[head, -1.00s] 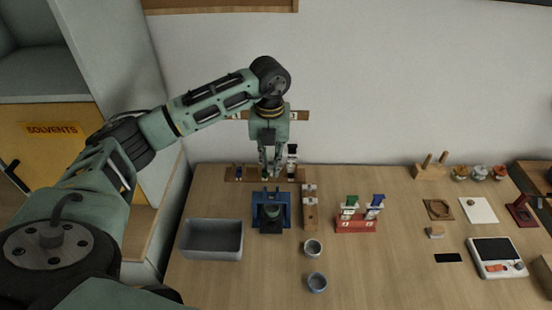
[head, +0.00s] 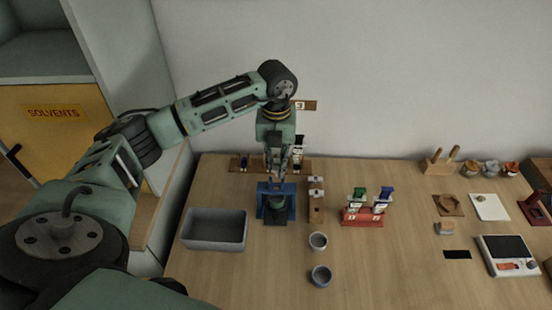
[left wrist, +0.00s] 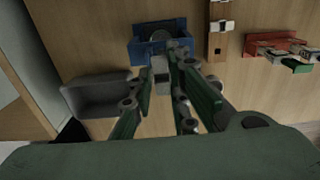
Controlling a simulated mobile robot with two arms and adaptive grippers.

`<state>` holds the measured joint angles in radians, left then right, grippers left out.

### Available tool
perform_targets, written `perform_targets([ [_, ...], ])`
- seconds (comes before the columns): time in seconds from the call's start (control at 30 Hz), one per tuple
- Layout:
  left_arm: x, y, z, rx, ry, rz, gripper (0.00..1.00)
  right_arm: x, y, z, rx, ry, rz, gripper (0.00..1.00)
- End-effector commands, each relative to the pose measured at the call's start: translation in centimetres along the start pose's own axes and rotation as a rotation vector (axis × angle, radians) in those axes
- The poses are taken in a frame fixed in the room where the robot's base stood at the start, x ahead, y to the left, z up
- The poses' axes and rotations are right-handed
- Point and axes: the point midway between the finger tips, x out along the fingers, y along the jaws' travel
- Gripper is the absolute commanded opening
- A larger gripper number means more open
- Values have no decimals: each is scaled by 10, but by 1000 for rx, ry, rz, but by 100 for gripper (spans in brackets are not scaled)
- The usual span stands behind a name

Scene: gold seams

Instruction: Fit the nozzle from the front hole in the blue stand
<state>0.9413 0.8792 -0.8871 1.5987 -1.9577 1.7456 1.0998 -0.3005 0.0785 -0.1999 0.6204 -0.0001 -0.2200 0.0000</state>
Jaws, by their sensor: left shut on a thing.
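The blue stand (head: 290,203) is upright on the table, left of centre, with a dark round part (head: 277,203) in it. It also shows at the top of the left wrist view (left wrist: 143,52). My left gripper (head: 277,178) is above the back of the stand, pointing down. In the left wrist view its fingers (left wrist: 160,85) are shut on a small grey piece (left wrist: 160,72), perhaps the nozzle. The piece overlaps the stand's front edge there; I cannot tell whether they touch. A narrow wooden block (head: 316,208) with small grey and white parts stands just right. My right gripper is not in view.
A grey bin (head: 215,245) stands left of the stand. A red rack (head: 362,219) with green and blue-topped items is to the right. Two small cups (head: 318,241) (head: 320,276) stand in front. A brown rack (head: 258,165) lies behind, near the wall. The front table is mostly clear.

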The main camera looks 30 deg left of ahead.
Motion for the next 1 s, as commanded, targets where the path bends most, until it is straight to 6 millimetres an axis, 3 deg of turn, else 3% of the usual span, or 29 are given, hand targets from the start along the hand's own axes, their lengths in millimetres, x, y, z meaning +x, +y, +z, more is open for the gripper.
perform_targets([
  [1.0, 4, 0, 0, -1, -1, -1, 5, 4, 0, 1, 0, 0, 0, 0],
])
